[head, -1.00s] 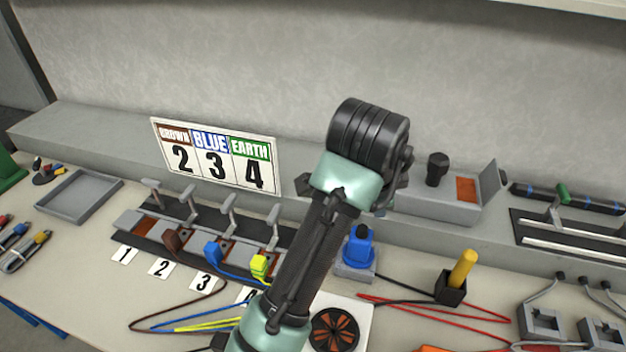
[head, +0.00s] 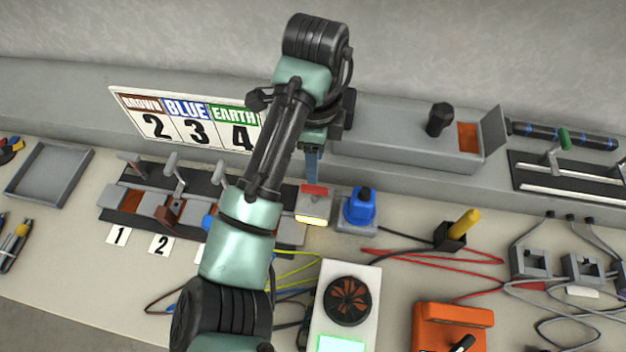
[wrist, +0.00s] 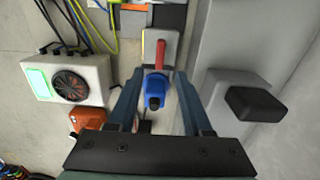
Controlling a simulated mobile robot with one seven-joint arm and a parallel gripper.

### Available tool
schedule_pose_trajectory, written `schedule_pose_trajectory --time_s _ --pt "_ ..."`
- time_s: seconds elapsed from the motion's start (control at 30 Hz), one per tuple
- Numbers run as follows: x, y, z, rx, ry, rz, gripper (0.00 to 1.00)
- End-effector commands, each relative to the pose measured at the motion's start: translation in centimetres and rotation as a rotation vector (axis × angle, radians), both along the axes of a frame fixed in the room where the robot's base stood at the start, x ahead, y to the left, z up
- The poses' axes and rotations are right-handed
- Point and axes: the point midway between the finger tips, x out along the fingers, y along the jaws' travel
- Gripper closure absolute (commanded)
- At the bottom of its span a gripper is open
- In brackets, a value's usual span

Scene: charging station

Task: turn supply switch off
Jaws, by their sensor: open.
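The supply switch looks to be the small grey box with a red lever (head: 315,190) and a lit yellow strip on its front, between the row of grey levers and the blue plug. In the wrist view its red lever (wrist: 162,54) shows just ahead of the fingertips, roughly midway between them. My gripper (head: 312,178) is over this box, pointing down, with its blue-grey fingers partly hidden by my arm. In the wrist view my gripper (wrist: 159,77) is open with nothing held. Whether a finger touches the lever cannot be told.
A blue plug (head: 360,208) stands just right of the switch box and shows between the fingers in the wrist view (wrist: 156,92). A number sign (head: 185,120) stands behind left. A fan unit (head: 348,300) with a lit green screen and an orange device (head: 452,326) are in front.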

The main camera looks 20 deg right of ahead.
Motion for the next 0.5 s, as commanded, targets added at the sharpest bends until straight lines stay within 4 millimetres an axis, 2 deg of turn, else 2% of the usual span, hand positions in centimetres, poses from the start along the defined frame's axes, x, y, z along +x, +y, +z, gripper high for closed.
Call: schedule_pose_trajectory --time_s 0.03,0.13,0.3,0.5 --pt "-0.2 -0.1 -1.9 -0.001 0.006 0.0 0.5" --pt "-0.1 -0.1 -3.9 -0.001 0.004 0.0 0.5" --pt "0.0 0.1 -6.3 0.002 0.002 0.001 0.5" --pt "0.0 0.0 -8.1 0.0 0.0 0.001 0.5"
